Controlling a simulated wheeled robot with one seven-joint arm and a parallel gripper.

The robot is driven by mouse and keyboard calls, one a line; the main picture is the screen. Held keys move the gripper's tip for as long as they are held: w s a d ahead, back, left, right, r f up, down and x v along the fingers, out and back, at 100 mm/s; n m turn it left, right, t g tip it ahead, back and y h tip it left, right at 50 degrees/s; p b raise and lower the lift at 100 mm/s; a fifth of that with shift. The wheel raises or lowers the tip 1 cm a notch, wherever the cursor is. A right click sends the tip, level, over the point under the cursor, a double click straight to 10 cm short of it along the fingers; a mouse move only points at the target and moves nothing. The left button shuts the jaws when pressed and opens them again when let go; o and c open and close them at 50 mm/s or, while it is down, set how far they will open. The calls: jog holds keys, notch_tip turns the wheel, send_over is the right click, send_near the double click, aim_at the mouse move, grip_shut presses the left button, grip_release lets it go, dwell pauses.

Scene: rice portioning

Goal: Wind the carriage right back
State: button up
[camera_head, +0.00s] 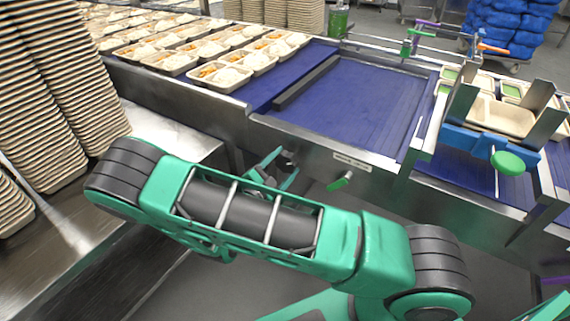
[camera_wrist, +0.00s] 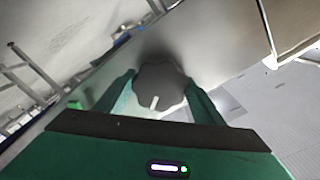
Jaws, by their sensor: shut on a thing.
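My gripper (camera_head: 284,168) is at the near side wall of the conveyor, below the blue belt. In the wrist view my gripper (camera_wrist: 161,88) has its two green fingers on either side of a dark lobed knob (camera_wrist: 158,84) with a white mark, and is shut on it. In the head view the knob (camera_head: 289,158) is small and partly hidden by the fingers. A long dark bar (camera_head: 305,83) lies across the blue belt (camera_head: 350,105). A blue block with upright metal plates (camera_head: 468,140) and a green knob stands at the right; which part is the carriage is not clear.
Filled trays (camera_head: 222,75) stand in rows at the upper left. Tall stacks of empty trays (camera_head: 62,95) stand on the steel table at the left. The belt right of the bar is clear.

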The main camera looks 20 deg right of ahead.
jog(key=shift+w+a+r, duration=0.15)
jog(key=shift+a, duration=0.05)
jog(key=shift+m, duration=1.6)
jog(key=o, duration=1.5)
jog(key=shift+d, duration=0.1)
jog(key=shift+v, duration=3)
jog(key=shift+d, duration=0.1)
